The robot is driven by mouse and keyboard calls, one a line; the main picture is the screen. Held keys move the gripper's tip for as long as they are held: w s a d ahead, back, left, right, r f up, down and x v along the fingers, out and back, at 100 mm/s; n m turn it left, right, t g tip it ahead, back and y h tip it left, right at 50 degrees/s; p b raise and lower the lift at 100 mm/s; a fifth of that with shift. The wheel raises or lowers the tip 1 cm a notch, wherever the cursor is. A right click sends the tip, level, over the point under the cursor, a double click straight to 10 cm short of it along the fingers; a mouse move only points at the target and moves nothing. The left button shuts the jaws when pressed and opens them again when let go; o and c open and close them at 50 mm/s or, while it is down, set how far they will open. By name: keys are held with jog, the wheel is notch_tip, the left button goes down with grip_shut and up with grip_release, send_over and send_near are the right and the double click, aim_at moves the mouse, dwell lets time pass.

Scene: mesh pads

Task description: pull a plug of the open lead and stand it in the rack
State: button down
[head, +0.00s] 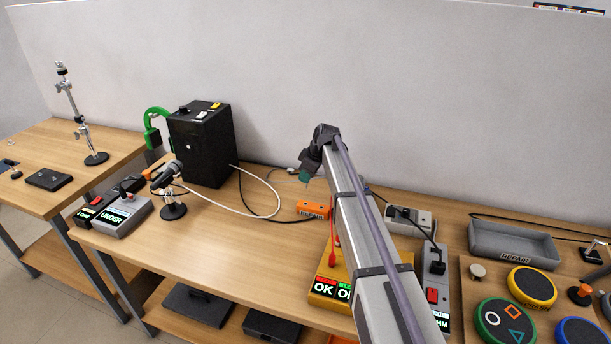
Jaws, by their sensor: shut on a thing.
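My gripper (304,175) hangs at the end of my arm over the back of the bench, near the wall. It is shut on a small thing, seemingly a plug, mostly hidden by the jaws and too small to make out. A black lead runs along the bench below it. My arm hides part of this box. Which lead is open I cannot tell.
A black box (203,150) with a white cable stands left of the gripper. A microphone (170,180) and a meter reading UNDER (122,216) stand at the left. Socket boxes, a grey tray (513,243) and coloured pads crowd the right. The bench's left middle is clear.

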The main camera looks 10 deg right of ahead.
jog(key=b, duration=0.6)
send_over(302, 203)
jog(key=d, duration=0.1)
jog(key=shift+s+d+f, duration=0.1)
jog(key=shift+s+f, duration=0.05)
jog(key=shift+f, duration=1.35)
jog(key=shift+s+f, duration=0.1)
jog(key=shift+f, duration=1.35)
jog(key=shift+f+b, duration=2)
jog(key=shift+f, duration=0.05)
jog(key=c, duration=0.9)
grip_release()
jog(key=p+v, duration=1)
jog(key=shift+d+r, duration=0.15)
jog(key=shift+r, duration=0.25)
